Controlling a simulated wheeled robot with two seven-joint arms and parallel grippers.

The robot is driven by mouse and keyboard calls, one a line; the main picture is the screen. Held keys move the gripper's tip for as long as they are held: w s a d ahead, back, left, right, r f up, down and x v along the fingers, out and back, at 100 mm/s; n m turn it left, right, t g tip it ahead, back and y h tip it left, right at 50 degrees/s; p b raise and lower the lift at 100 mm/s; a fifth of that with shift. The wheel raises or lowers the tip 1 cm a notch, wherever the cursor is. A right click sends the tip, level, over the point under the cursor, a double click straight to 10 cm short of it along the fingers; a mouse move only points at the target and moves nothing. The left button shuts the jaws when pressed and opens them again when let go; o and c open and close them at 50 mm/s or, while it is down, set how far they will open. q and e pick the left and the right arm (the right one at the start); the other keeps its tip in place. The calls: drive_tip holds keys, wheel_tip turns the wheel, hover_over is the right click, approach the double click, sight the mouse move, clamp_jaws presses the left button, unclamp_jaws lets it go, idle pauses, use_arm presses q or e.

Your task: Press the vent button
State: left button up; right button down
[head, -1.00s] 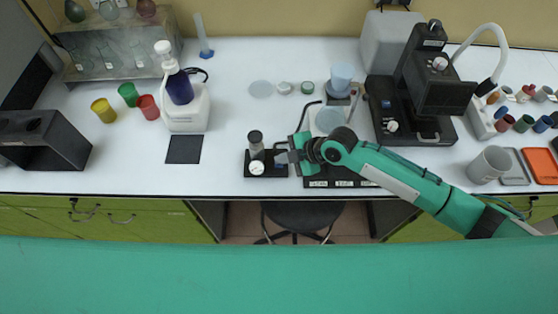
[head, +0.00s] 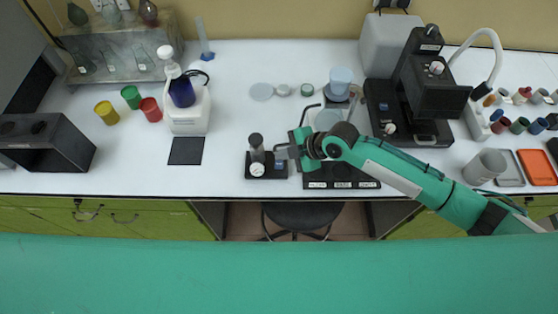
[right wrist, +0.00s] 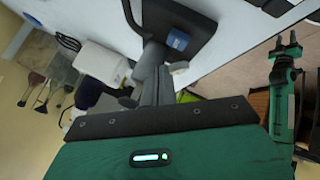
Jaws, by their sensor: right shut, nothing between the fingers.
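A small device with a black base (head: 270,175) stands near the front edge of the table, with a grey cylinder (head: 256,145) and a round white dial (head: 257,170). A small blue part, likely the vent button (head: 280,165), sits on its right side. It also shows in the right wrist view (right wrist: 178,40); I can read no label. My right gripper (head: 282,152) is shut and empty, just behind the blue part in the head view. Contact cannot be told. My left gripper (right wrist: 286,46) shows only in the right wrist view, fingers apart, away from the device.
A black labelled panel (head: 342,172) lies right of the device under my right arm. A dark mat (head: 186,151) and a white jug (head: 188,115) are to the left. A black microscope-like instrument (head: 418,95) stands behind right. The table between jug and device is clear.

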sight(283, 165)
wheel_tip(283, 165, up, 3)
drive_tip(key=shift+r+p, duration=0.2)
drive_tip(key=shift+p, duration=0.7)
